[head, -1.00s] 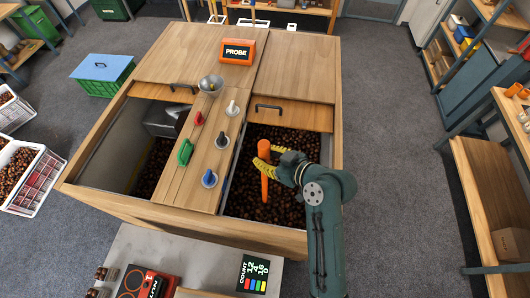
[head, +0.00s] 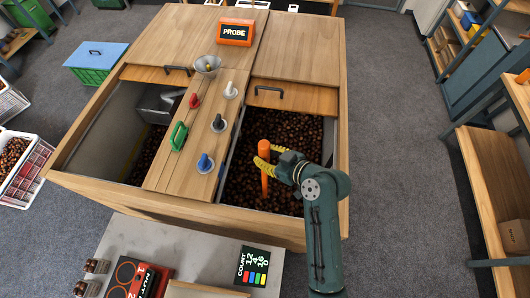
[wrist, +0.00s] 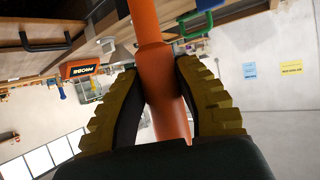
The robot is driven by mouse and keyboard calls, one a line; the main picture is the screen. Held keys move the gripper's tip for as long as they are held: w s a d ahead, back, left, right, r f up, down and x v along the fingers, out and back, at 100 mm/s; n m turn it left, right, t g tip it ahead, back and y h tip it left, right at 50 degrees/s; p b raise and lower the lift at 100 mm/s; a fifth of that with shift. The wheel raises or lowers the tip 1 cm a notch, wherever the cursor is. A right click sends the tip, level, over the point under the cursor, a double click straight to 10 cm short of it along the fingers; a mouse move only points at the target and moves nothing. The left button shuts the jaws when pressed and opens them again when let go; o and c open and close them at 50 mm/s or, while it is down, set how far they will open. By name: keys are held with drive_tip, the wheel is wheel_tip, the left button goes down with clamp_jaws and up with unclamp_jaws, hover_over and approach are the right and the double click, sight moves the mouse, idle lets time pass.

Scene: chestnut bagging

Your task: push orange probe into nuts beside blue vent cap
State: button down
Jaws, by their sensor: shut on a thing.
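The orange probe (head: 264,158) stands upright over the right-hand bin of chestnuts (head: 288,135). My gripper (head: 264,161) is shut on the probe, its yellow ribbed fingers on either side of the shaft. The wrist view shows the probe (wrist: 163,85) between both fingers. The probe's lower end is at the nuts, but I cannot tell whether it is sunk in them. The blue vent cap (head: 204,162) sits on the wooden divider, left of the probe and across the bin's edge.
Red (head: 194,101), white (head: 230,90), black (head: 218,122) and green (head: 179,135) fittings stand along the divider. A PROBE sign box (head: 236,32) is at the back. The left bin (head: 88,130) is partly empty. A counter with a COUNT panel (head: 252,267) lies in front.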

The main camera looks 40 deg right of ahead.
sight(265, 177)
wheel_tip(265, 177, down, 16)
drive_tip(key=b, duration=1.3)
drive_tip(key=shift+f, duration=0.25)
drive_tip(key=shift+r, duration=0.15)
idle(1.5)
wheel_tip(265, 177, up, 4)
drive_tip(key=shift+d+f+p, duration=0.1)
drive_tip(key=shift+f+p, duration=0.05)
drive_tip(key=shift+p, duration=0.85)
drive_tip(key=shift+r+p, duration=4)
drive_tip(key=shift+r, duration=1.55)
